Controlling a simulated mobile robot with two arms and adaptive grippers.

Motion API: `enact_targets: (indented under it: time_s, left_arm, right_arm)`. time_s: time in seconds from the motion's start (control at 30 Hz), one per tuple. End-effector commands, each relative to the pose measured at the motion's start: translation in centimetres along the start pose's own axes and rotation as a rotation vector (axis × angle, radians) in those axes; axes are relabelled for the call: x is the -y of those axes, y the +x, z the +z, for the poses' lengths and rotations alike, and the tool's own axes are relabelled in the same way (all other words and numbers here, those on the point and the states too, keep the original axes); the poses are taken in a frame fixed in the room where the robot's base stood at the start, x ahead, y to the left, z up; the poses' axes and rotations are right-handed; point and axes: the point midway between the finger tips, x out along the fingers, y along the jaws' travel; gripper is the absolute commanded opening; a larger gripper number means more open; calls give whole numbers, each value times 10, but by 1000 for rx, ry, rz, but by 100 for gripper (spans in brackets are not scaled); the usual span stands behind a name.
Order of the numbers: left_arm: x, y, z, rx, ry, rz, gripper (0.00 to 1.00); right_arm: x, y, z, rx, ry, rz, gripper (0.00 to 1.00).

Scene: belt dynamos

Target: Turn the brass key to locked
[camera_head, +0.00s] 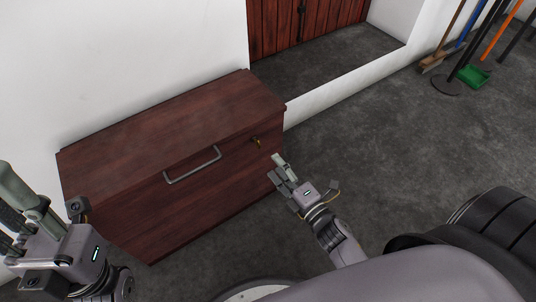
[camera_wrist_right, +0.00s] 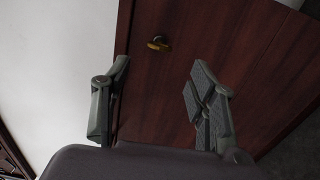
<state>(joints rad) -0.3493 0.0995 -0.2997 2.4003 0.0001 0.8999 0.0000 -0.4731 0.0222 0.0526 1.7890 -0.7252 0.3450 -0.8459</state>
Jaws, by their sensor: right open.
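The brass key (camera_head: 257,142) sits in the front face of a dark red wooden chest (camera_head: 150,140), near its top right corner. In the right wrist view the key (camera_wrist_right: 158,43) shows small, its bow lying roughly across the picture over a dark round part. My right gripper (camera_head: 279,168) is open and empty in front of the chest's right end, apart from the key. In the wrist view the key is beyond and between the fingertips (camera_wrist_right: 160,72). My left gripper (camera_head: 42,212) is at the lower left, away from the key; its jaw state is unclear.
A metal bar handle (camera_head: 192,166) stands out from the chest front, left of the key. A white wall is behind the chest. Brooms and a green dustpan (camera_head: 474,76) are at the far upper right. The grey floor right of the chest is clear.

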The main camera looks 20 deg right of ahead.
Motion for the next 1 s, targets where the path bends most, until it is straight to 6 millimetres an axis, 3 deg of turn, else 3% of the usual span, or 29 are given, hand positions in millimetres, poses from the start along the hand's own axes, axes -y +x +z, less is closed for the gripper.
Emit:
enact_targets:
  time_s: [0.1,0.23,0.83,0.93,1.0]
  left_arm:
    - [0,0,0,1,0,0,30]
    - [0,0,0,1,0,0,30]
    - [0,0,0,1,0,0,30]
    - [0,0,0,1,0,0,30]
    - [0,0,0,1,0,0,30]
  right_arm:
    - [1,-18,0,1,1,-1,53]
    - [0,-28,0,0,0,0,53]
    - [-1,-30,0,-1,2,4,53]
    - [-17,-24,-6,-18,43,45,53]
    - [-42,-17,-15,-48,114,113,53]
